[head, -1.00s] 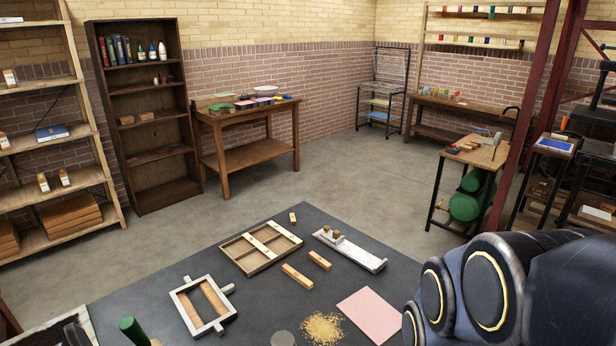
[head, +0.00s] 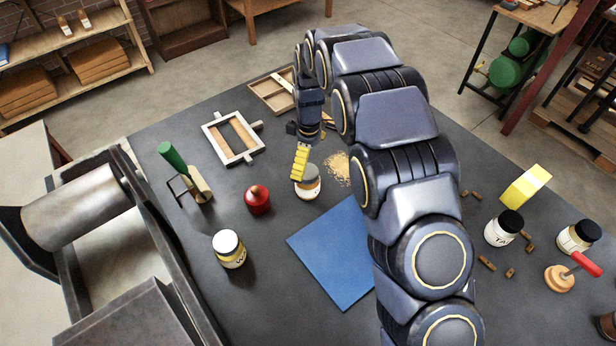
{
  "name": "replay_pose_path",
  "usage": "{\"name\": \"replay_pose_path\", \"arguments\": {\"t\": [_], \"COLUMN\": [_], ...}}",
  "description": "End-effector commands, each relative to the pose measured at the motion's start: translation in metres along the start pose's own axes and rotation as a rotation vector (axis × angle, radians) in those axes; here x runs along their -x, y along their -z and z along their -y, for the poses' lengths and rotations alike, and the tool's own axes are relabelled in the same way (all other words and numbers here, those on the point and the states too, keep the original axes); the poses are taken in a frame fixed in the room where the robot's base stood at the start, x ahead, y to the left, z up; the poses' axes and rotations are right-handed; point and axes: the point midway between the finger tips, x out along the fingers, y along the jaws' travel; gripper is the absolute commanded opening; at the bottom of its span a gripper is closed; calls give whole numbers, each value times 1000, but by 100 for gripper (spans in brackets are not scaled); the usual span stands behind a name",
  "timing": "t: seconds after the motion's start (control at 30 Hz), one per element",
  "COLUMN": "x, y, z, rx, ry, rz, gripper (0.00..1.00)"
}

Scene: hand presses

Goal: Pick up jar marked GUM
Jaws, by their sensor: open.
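My gripper (head: 301,163) has yellow fingers and is low over the dark table, pointing down. It is right at a white jar (head: 309,189) with a grey-white lid, its fingers along the jar's left side. I cannot tell whether they touch it. The jar stands upright, partly hidden by the fingers, and its label is not readable. Another white jar (head: 229,250) with a pale lid and a yellowish band stands front left. Two black-lidded white jars stand at right, one marked "TA" (head: 502,229), the other (head: 577,237) farther right. I cannot read GUM on any jar.
A red rounded pot (head: 257,201) stands left of my gripper, with a green-handled tool (head: 184,172) beyond. A blue sheet (head: 335,252) lies in front and a crumbly heap (head: 338,168) behind. A roller press (head: 85,215) fills the left. A yellow block (head: 525,186) is at right.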

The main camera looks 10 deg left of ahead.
Motion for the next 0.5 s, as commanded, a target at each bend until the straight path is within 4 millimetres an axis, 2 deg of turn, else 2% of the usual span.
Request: {"name": "replay_pose_path", "arguments": {"t": [0.1, 0.5], "x": [-11, -51], "y": [5, 4], "z": [-1, -3], "rx": [25, 24], "ry": [0, 2], "rz": [-2, 0], "gripper": [100, 100]}}
